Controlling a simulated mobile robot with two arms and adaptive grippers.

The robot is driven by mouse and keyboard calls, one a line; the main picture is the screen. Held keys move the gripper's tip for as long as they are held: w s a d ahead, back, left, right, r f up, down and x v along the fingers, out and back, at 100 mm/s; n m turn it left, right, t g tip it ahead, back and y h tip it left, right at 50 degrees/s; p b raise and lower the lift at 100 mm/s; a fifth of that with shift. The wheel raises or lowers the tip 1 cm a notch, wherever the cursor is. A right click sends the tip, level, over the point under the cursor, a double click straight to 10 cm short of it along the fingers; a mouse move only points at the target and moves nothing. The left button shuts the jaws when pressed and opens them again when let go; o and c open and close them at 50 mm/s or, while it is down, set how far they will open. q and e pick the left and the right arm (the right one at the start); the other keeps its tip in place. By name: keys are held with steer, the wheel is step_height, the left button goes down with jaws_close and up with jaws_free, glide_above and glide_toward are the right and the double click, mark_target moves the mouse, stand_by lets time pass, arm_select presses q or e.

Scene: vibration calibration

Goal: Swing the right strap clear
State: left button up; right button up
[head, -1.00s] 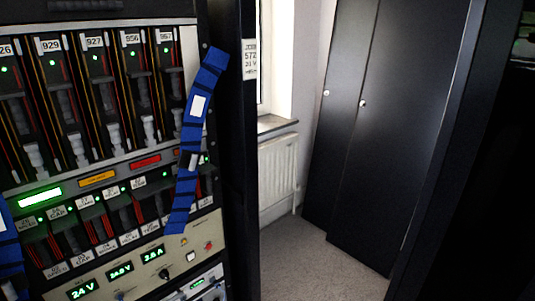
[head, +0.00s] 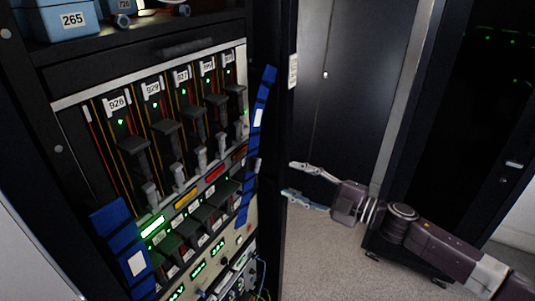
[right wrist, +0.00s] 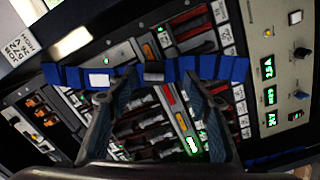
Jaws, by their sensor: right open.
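The right strap (head: 252,150) is a blue segmented band with a white label and a dark buckle. It hangs at a slant along the right edge of the rack front. In the right wrist view the strap (right wrist: 206,67) runs across the picture, its buckle (right wrist: 153,72) between my fingertips. My right gripper (head: 290,178) is open, its fingers pointing left at the strap. In the head view its tips appear just right of the strap; contact cannot be told. My fingers (right wrist: 158,82) also show open in the right wrist view. My left gripper is not in view.
The rack (head: 150,85) holds numbered modules, lit displays and knobs. Another blue strap (head: 122,235) hangs at its left side. Dark cabinets (head: 345,90) stand behind, with open grey floor (head: 325,265) to the right.

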mark_target(260, 166)
steer(key=shift+n+g+y, duration=0.3)
steer(key=shift+n+g, duration=0.1)
steer(key=shift+n, duration=0.1)
steer(key=w+a+p, duration=0.1)
steer(key=a, duration=0.1)
steer(key=a+r+p, duration=0.1)
steer(key=a, duration=0.1)
steer(key=w+a+r, duration=0.1)
steer(key=a, duration=0.1)
steer(key=shift+w+a+r+p, duration=0.15)
steer(key=shift+w+r+p, duration=0.15)
steer(key=shift+p, duration=0.1)
steer(key=shift+w+a+f, duration=0.1)
steer(key=shift+w+a, duration=0.1)
steer(key=shift+a, duration=0.05)
steer(key=shift+w+a, duration=0.2)
steer(key=shift+a, duration=0.1)
steer(key=shift+f, duration=0.1)
steer(key=c, duration=0.8)
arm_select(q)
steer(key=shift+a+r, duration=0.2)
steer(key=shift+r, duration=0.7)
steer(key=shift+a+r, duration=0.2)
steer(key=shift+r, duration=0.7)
arm_select(e)
jaws_close()
